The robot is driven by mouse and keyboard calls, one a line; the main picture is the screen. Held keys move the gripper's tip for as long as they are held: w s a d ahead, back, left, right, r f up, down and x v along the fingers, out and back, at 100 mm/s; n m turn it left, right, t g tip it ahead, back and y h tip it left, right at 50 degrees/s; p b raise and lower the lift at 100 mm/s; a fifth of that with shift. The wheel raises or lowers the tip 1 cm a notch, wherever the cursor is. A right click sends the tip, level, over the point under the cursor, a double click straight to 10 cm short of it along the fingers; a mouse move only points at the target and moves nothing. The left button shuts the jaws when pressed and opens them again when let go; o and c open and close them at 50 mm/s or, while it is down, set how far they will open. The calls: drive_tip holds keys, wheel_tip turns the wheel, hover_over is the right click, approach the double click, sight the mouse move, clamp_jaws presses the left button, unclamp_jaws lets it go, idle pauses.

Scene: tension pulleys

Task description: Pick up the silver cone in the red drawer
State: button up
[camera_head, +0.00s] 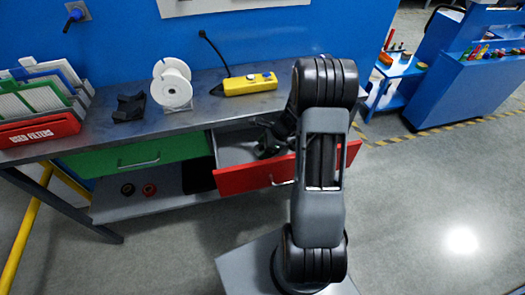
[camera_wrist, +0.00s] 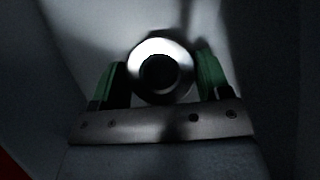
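The silver cone (camera_wrist: 178,83) shows in the wrist view as a bright round metal ring with a dark centre. It lies between the two green-padded fingers of my gripper (camera_wrist: 161,72). The fingers stand on either side of it, with a thin gap at the right; contact at the left is hard to tell. My gripper looks open around the cone. In the head view my gripper (camera_head: 268,142) reaches down into the open red drawer (camera_head: 240,180). The cone cannot be made out there, hidden by my gripper and arm.
The drawer hangs under a grey workbench (camera_head: 205,107), beside a shut green drawer (camera_head: 135,157). On the bench are a white spool (camera_head: 172,90), a yellow box (camera_head: 249,84), a black holder (camera_head: 129,107) and filters (camera_head: 40,95). Drawer walls surround my gripper.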

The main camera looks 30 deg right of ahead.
drive_tip(key=c, duration=0.5)
drive_tip(key=shift+r, duration=0.15)
